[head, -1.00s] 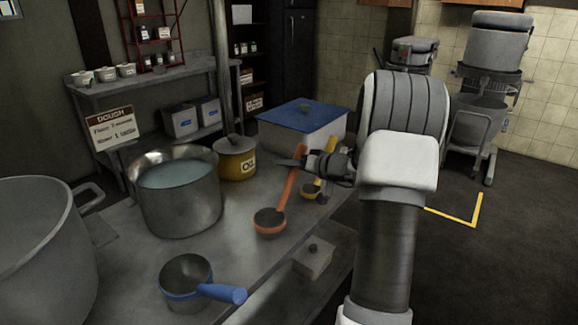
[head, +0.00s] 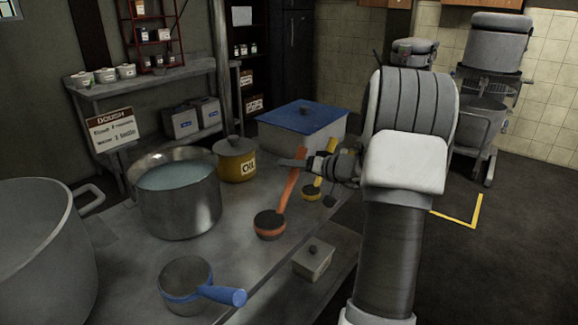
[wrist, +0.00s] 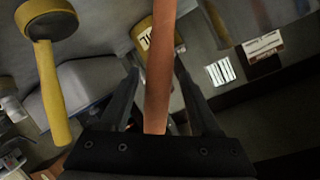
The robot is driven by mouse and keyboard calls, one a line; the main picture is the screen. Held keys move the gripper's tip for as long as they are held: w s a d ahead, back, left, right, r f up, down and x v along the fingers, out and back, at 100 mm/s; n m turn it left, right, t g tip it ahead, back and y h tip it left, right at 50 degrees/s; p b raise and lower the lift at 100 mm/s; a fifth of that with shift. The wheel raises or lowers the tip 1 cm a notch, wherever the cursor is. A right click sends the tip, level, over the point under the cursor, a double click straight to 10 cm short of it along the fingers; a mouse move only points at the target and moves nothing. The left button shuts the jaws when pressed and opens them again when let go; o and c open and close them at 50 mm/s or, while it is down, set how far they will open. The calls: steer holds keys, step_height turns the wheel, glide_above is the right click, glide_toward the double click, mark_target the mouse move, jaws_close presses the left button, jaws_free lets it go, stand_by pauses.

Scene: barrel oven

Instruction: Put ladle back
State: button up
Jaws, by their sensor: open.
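An orange ladle (head: 270,224) stands on the metal table, its bowl down and its long handle rising up and right. In the wrist view, the orange handle (wrist: 160,60) runs between the two fingers of my gripper (wrist: 156,72), with a gap on each side. My gripper (head: 302,163) is open at the upper part of that handle in the head view. A yellow ladle (head: 311,193) stands just right of it, partly hidden by my gripper; it also shows at left in the wrist view (wrist: 50,90). A blue-handled ladle (head: 186,279) lies nearer the front edge.
A steel pot of liquid (head: 180,200) stands left of the orange ladle. A yellow oil pot (head: 236,160) and a blue-lidded box (head: 300,125) are behind. A large pot (head: 45,250) fills the left. A small lidded box (head: 313,260) sits below the table's right edge.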

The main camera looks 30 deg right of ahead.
steer(key=v, duration=1)
